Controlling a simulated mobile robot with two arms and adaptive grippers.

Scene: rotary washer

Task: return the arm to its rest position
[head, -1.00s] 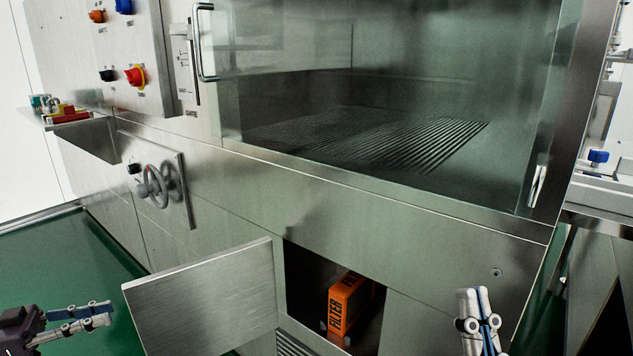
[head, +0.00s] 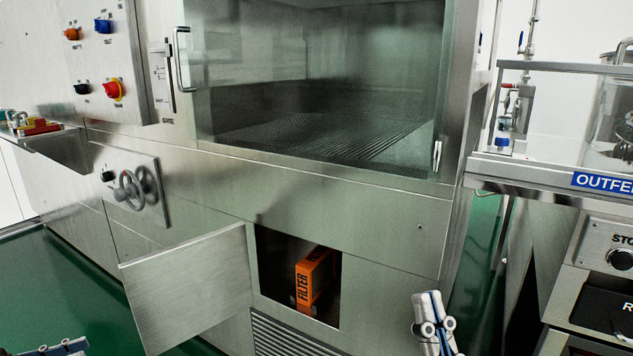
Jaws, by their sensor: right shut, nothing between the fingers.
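My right gripper (head: 430,308) shows at the bottom, right of the centre. Its fingers are together with nothing between them, in front of the washer's lower panel and to the right of the open compartment. My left gripper (head: 62,348) shows only partly at the bottom left edge; most of it is cut off, so its jaws cannot be read. The rest position itself is not marked in the view.
The washer's lower door (head: 190,287) stands open to the left. An orange filter box (head: 314,277) sits in the compartment. A handwheel (head: 136,189) sticks out at left. An outfeed table (head: 545,172) stands at right. Green floor (head: 60,290) is clear at lower left.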

